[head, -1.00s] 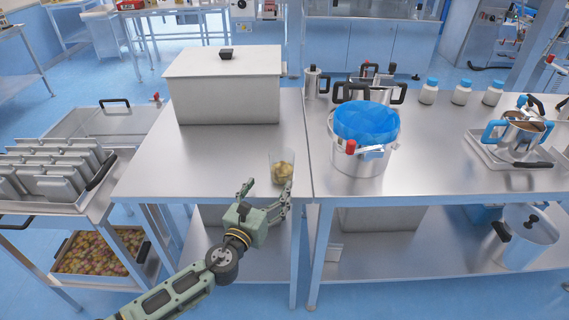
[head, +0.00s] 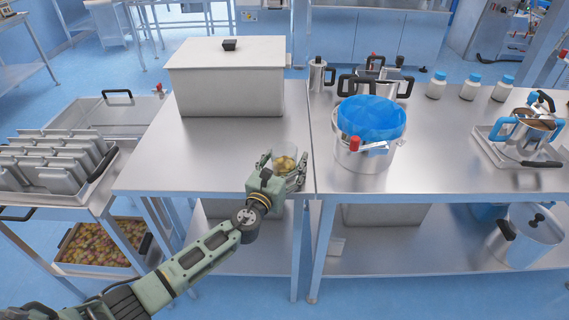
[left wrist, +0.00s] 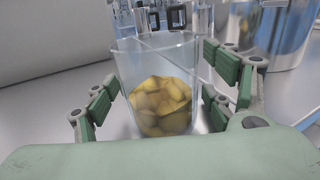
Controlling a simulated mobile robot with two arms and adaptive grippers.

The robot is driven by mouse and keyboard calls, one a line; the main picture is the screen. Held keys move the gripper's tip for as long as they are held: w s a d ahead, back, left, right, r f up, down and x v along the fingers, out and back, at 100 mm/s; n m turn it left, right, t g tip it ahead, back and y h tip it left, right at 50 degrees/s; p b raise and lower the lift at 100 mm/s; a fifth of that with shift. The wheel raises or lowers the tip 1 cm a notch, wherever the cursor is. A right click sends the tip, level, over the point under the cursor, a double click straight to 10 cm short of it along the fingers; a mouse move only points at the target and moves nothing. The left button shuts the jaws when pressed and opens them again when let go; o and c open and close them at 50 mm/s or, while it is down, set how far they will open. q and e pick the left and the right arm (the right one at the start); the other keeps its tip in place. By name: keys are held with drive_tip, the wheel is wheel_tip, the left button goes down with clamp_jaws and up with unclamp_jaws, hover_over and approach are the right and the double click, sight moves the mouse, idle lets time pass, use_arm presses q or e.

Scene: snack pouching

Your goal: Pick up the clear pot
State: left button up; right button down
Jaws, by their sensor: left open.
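The clear pot (head: 285,160) stands upright near the front right corner of the left steel table, with yellowish chunks in its lower part. In the left wrist view the clear pot (left wrist: 161,95) is between the fingers of my left gripper (left wrist: 172,100). In the head view my left gripper (head: 283,166) reaches in from the front, its open fingers on either side of the pot. A narrow gap seems to show on the left side; on the right I cannot tell whether the finger touches. My right gripper is not in view.
A large white lidded box (head: 228,85) stands behind on the same table. To the right is a steel pot with a blue liner (head: 368,120) on the adjoining table. A cart with upright metal pouches (head: 50,160) is at left. The table left of the pot is clear.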

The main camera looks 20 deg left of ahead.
use_arm(q)
drive_tip(key=c, duration=1.3)
